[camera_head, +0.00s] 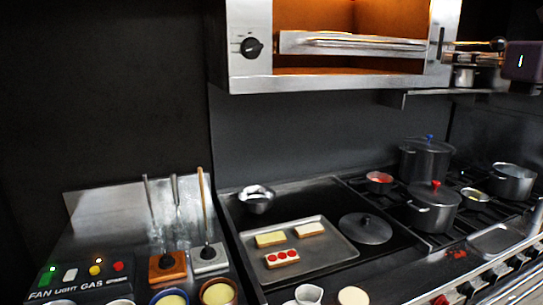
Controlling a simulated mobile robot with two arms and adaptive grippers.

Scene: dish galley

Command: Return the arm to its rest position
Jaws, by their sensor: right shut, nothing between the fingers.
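My right gripper (446,46) is at the upper right, its arm coming in from the right edge. Its fingers point left, in front of the right side of the steel overhead grill (250,83). The gripper is shut with nothing held. I cannot tell whether it touches the grill's handle or frame. My left gripper is not in view.
Below are a tray (337,258) with bread slices, a dark round lid (366,229) and a metal bowl (257,199). Pots, including a red-knobbed one (433,208), stand on the burners at right. A shelf (420,93) holds containers. A switch panel (84,277) is lower left.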

